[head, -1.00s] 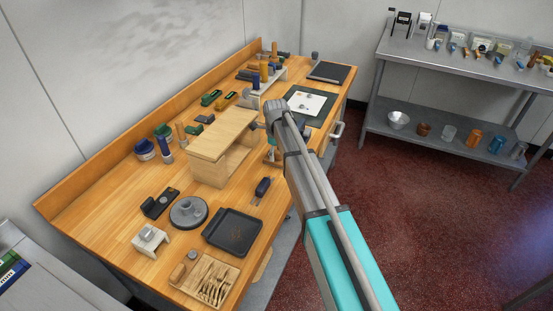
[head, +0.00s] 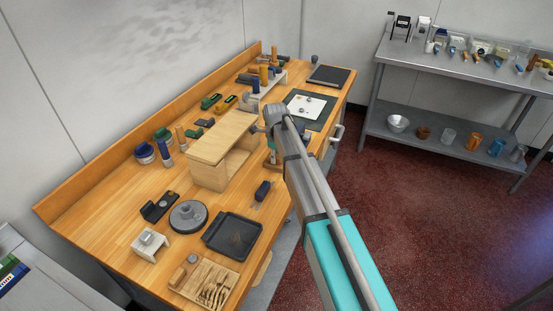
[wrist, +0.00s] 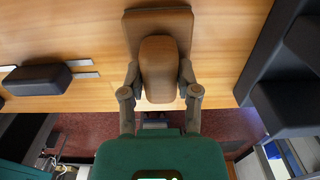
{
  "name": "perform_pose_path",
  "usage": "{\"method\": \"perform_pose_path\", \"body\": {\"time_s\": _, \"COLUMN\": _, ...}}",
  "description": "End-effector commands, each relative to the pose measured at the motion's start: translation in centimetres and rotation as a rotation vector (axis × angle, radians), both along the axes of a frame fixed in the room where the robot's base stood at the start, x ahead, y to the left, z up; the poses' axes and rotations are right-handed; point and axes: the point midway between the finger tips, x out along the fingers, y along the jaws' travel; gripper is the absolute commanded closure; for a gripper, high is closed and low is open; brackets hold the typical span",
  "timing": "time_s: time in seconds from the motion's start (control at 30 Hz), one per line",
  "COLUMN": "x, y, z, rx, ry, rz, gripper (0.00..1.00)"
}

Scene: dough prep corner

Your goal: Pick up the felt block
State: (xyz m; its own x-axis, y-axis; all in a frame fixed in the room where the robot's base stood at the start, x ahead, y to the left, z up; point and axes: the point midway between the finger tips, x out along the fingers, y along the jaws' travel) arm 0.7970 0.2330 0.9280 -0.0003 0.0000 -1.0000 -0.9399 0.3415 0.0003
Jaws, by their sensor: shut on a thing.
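The felt block shows in the wrist view as a brown rectangular slab (wrist: 160,24) with a rounded brown grip part (wrist: 158,70) standing out from it. My gripper (wrist: 160,90) has its two fingers closed on the sides of this rounded part. The block is close to the wooden tabletop; I cannot tell whether it touches it. In the head view my gripper (head: 271,150) is at the front edge of the bench, beside the wooden box, mostly hidden by my arm. The block is too small and covered there to make out clearly.
An open-fronted wooden box (head: 222,138) stands beside my gripper. A dark-handled tool (head: 263,190) lies nearby and shows in the wrist view (wrist: 37,78). A black tray (head: 231,236) and a grey disc (head: 188,216) are nearer. Bare wood (head: 110,215) lies at the left.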

Motion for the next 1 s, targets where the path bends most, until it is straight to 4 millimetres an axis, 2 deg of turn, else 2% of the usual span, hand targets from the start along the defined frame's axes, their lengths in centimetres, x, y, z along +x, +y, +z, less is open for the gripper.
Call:
{"method": "perform_pose_path", "body": {"time_s": 0.27, "x": 0.0, "y": 0.0, "z": 1.0, "rx": 0.0, "ry": 0.0, "rz": 0.0, "gripper": 1.0}}
{"method": "perform_pose_path", "body": {"time_s": 0.57, "x": 0.0, "y": 0.0, "z": 3.6, "rx": 0.0, "ry": 0.0, "rz": 0.0, "gripper": 1.0}}
{"method": "perform_pose_path", "body": {"time_s": 1.0, "x": -4.5, "y": -0.8, "z": 8.8, "rx": 0.0, "ry": 0.0, "rz": 0.0, "gripper": 1.0}}
